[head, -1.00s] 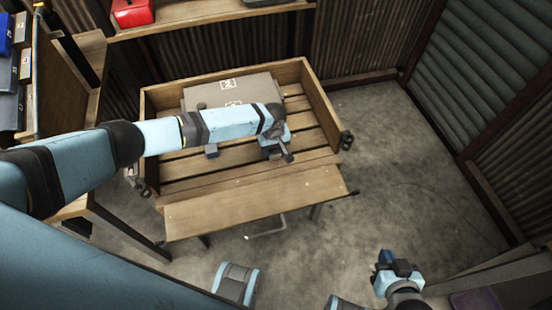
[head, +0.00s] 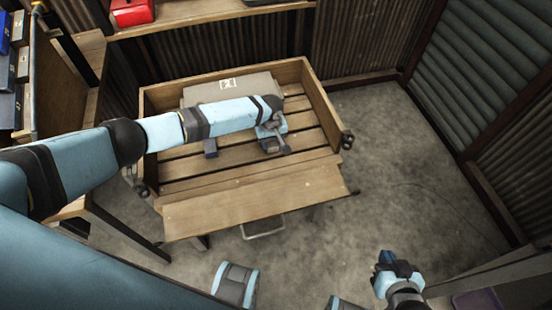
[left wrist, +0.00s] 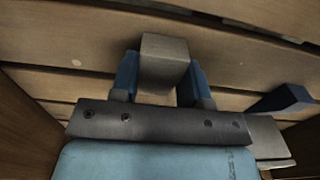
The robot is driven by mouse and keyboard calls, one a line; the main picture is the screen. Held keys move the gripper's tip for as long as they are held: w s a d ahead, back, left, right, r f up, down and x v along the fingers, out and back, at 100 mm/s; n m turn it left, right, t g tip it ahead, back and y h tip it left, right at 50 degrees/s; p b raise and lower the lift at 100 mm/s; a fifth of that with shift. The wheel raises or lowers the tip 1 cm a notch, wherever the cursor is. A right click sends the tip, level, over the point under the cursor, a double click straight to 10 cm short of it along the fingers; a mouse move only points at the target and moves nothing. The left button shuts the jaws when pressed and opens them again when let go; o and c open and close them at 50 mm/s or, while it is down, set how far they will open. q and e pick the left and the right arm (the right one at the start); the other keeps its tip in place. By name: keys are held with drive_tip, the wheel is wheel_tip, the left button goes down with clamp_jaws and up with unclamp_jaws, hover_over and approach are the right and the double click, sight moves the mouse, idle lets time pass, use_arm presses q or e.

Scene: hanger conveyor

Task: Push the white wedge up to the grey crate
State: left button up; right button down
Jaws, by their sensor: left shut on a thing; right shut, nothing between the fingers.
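The grey crate (head: 228,93), a flat box with a label, lies at the back of the slatted wooden cart bed, partly covered by my left arm. My left gripper (head: 272,140) is low over the slats, right of and in front of the crate. In the left wrist view its blue fingers (left wrist: 158,85) are shut on a pale grey block (left wrist: 164,50), apparently the white wedge in shade. Its exact shape and its gap to the crate are hard to tell. My right gripper (head: 388,262) is shut and empty, over the floor at lower right.
A small dark block (head: 210,148) lies on the slats left of my left gripper; a dark blue wedge shape (left wrist: 286,97) shows in the left wrist view. Wooden side walls (head: 325,108) bound the cart. The front board (head: 250,203) is clear.

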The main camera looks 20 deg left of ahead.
use_arm(q)
drive_tip(key=shift+w+a+b, duration=0.35)
drive_tip(key=shift+w+a, duration=0.15)
drive_tip(key=shift+w, duration=0.2)
drive_tip(key=shift+w+a+b, duration=0.35)
drive_tip(key=shift+w+a, duration=0.1)
drive_tip(key=shift+w, duration=0.25)
drive_tip(key=o, duration=0.9)
